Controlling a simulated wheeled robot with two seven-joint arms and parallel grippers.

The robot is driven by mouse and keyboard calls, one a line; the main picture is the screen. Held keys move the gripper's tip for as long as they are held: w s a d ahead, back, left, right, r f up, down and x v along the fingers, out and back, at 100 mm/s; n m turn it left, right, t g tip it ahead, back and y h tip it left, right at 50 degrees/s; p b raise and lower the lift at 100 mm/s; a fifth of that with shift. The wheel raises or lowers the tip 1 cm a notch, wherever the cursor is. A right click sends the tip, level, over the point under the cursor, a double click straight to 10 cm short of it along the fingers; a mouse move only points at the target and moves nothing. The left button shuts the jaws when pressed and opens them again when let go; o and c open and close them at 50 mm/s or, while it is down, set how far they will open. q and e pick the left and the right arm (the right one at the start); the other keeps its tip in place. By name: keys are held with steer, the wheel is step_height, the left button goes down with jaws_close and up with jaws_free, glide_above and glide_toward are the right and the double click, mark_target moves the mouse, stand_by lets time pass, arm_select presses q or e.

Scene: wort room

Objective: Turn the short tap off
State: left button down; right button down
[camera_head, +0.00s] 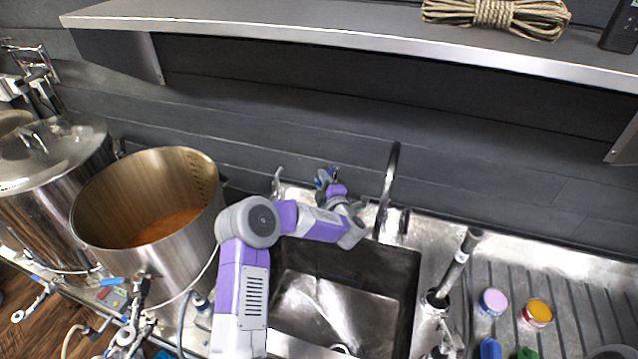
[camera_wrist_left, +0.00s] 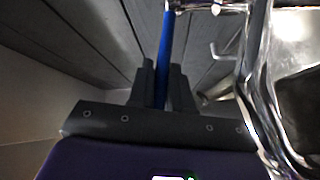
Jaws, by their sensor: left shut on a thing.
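My left gripper (camera_head: 324,180) is at the back edge of the sink (camera_head: 413,285), against the dark wall. In the left wrist view its two dark fingers (camera_wrist_left: 161,84) are shut on a blue lever handle (camera_wrist_left: 165,45). The handle runs from between the fingers up to a chrome fitting (camera_wrist_left: 206,7) at the top of that view. A shiny chrome pipe (camera_wrist_left: 250,75) stands close to the right of the fingers. In the head view the arm and gripper hide most of the tap. My right gripper is in neither view.
A tall curved faucet (camera_head: 388,185) stands right of my left gripper. A small chrome spout (camera_head: 277,181) is left of it. A large open pot (camera_head: 185,250) stands left of the sink. Coloured lids (camera_head: 538,311) lie on the drainboard. A shelf (camera_head: 330,28) with rope (camera_head: 495,14) runs above.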

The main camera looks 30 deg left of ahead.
arm_select(q)
steer(key=shift+d+n+g, duration=0.15)
steer(key=shift+n+g, duration=0.15)
steer(key=shift+r, duration=0.1)
steer(key=c, duration=1.2)
jaws_free()
steer(key=shift+o, duration=0.2)
steer(key=b+v, duration=0.1)
steer(key=v, duration=0.6)
steer(key=shift+d, duration=0.2)
steer(key=shift+s, duration=0.1)
